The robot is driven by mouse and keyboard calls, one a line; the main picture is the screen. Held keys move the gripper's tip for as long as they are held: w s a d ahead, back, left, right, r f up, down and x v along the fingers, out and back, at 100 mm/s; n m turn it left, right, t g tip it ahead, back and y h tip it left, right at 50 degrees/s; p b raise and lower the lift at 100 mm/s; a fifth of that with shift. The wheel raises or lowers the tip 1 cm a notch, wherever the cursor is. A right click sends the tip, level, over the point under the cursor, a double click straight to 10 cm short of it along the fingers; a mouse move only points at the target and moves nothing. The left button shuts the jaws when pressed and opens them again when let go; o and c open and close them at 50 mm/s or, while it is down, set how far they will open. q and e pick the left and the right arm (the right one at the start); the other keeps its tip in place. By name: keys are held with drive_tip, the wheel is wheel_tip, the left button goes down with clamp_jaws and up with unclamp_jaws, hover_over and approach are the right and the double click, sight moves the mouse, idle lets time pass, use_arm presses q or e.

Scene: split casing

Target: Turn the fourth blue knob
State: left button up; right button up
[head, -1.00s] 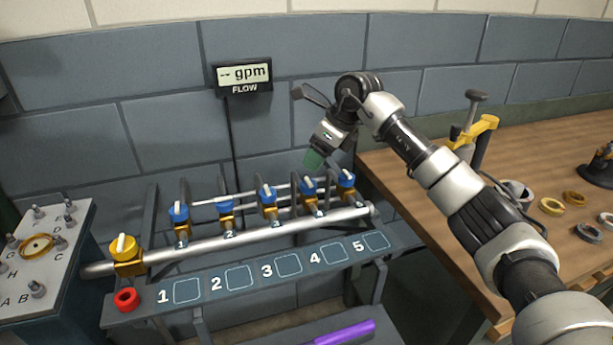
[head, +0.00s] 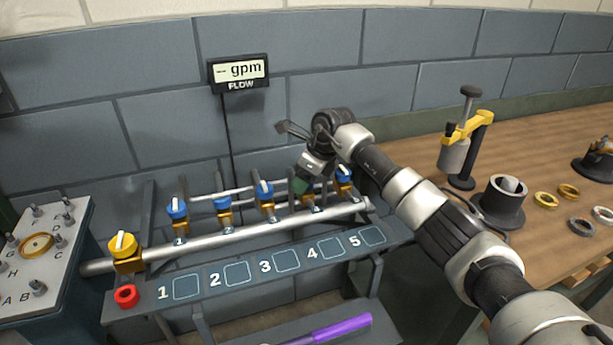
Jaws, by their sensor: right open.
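A row of blue knobs on brass valves runs along a silver pipe (head: 235,236). The first (head: 177,207), second (head: 222,204), third (head: 264,189) and fifth (head: 344,173) knobs show clearly. The fourth blue knob is mostly hidden behind my right gripper (head: 301,187); its brass valve body (head: 309,201) shows below. My right gripper points down with its green fingertips open at the fourth knob. I cannot tell whether they touch it. My left gripper is not in view.
The flow display (head: 239,71) reads "-- gpm". A numbered panel (head: 203,287) fronts the pipe. A wooden table (head: 520,130) with rings and a yellow-handled tool stands right.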

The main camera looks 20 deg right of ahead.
drive_tip(key=c, duration=0.9)
